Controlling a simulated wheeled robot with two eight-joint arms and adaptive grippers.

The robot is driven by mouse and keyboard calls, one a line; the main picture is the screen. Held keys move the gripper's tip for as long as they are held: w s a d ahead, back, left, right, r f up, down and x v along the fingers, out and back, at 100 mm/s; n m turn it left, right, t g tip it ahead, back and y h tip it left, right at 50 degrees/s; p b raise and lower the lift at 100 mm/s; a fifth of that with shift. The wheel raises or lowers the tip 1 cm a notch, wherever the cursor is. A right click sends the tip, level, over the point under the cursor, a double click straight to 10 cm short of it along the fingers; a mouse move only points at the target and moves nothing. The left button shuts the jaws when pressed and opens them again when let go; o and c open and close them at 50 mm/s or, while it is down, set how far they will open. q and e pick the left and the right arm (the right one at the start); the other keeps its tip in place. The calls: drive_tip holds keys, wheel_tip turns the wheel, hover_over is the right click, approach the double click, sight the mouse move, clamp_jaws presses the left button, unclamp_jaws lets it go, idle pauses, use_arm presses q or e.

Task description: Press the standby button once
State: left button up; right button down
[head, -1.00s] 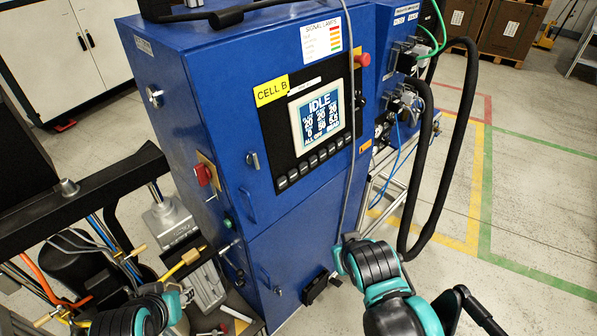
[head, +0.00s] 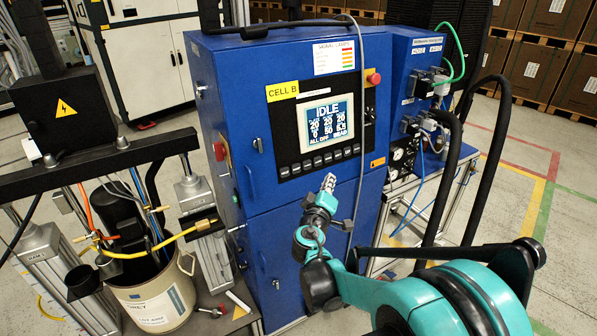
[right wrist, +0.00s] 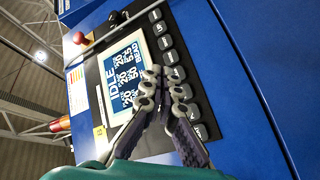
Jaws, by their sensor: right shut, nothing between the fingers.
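The blue cabinet (head: 300,220) labelled CELL B carries a black panel with a screen (head: 328,122) reading IDLE. A row of small dark buttons (head: 320,160) runs below the screen; their labels are too small to read, so I cannot tell which is standby. My right gripper (head: 329,182) is shut and empty, pointing up just below the row's middle. In the right wrist view the fingertips (right wrist: 167,74) overlap the panel between the screen (right wrist: 125,75) and the buttons (right wrist: 172,56). Whether they touch the panel is unclear. My left gripper is out of view.
A red mushroom knob (head: 374,78) sits at the panel's upper right, and a red switch (head: 219,151) on the cabinet's left side. A grey cable (head: 360,105) hangs down the front. A drum (head: 155,295) with hoses stands at left; black hoses (head: 487,170) loop at right.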

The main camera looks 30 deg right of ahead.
sight(307, 165)
drive_tip(key=shift+w, duration=0.15)
drive_tip(key=shift+w+a+f+b, duration=0.1)
drive_tip(key=shift+w+f+b, duration=0.2)
drive_tip(key=shift+w, duration=1.1)
drive_tip(key=shift+w+a+f+b, duration=0.1)
drive_tip(key=shift+w+f+b, duration=0.25)
drive_tip(key=shift+w, duration=1.1)
drive_tip(key=shift+w+a+f+b, duration=0.15)
drive_tip(key=shift+w+b, duration=0.25)
drive_tip(key=shift+w, duration=1)
drive_tip(key=shift+w, duration=0.4)
drive_tip(key=shift+w+f, duration=0.15)
drive_tip(key=shift+w, duration=0.25)
drive_tip(key=shift+s, duration=0.85)
